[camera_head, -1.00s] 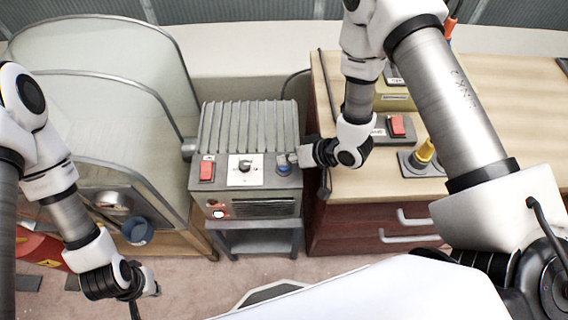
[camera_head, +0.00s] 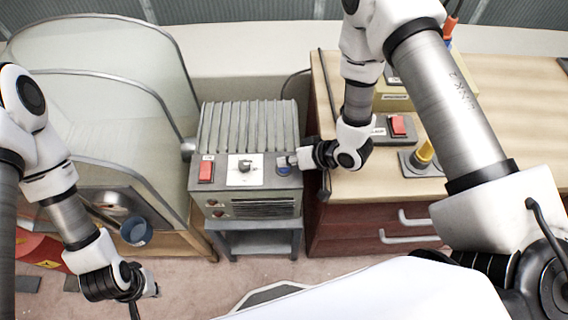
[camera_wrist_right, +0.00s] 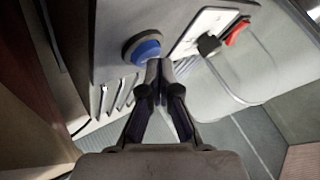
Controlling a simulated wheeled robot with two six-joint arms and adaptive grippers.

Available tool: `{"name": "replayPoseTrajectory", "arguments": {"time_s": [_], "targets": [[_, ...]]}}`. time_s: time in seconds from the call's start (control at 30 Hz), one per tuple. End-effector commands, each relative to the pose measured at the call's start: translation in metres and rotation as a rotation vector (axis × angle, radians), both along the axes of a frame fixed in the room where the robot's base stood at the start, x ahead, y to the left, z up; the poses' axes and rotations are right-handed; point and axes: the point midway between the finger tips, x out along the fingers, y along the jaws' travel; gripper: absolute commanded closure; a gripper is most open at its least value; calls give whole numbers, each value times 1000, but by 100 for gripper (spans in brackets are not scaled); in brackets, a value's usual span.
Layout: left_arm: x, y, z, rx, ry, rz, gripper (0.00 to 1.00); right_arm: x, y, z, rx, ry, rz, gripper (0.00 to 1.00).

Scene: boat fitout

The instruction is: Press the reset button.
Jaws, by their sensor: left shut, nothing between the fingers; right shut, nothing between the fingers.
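The blue round button (camera_head: 283,169) sits at the right end of the top panel of a grey ribbed box (camera_head: 248,128). In the right wrist view the blue button (camera_wrist_right: 143,48) is in a dark round collar, just beyond my fingertips. My right gripper (camera_head: 293,160) is shut and empty, its tips at the button's edge; it also shows in the right wrist view (camera_wrist_right: 158,66). I cannot tell whether they touch the button. My left gripper (camera_head: 150,291) is shut and empty, low at the left, away from the box.
The box also carries a red switch (camera_head: 206,171) and a dark knob on a white plate (camera_head: 244,168). A wooden-topped cabinet (camera_head: 480,110) stands close on the right, with a yellow-handled lever (camera_head: 424,153). Clear curved panels (camera_head: 95,100) stand at the left.

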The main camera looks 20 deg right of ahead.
Motion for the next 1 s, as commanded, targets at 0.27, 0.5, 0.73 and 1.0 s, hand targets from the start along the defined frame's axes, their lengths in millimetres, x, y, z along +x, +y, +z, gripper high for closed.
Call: {"name": "replayPoseTrajectory", "arguments": {"time_s": [0.27,0.5,0.73,1.0], "targets": [[0,0,1,0,0,0,100,-1,0,1,0,2,1,100],[0,0,14,0,0,0,100,-1,0,16,0,1,1,100],[0,0,16,0,0,0,100,-1,0,18,0,1,1,100],[0,0,21,0,0,0,100,0,0,25,0,0,0,100]]}}
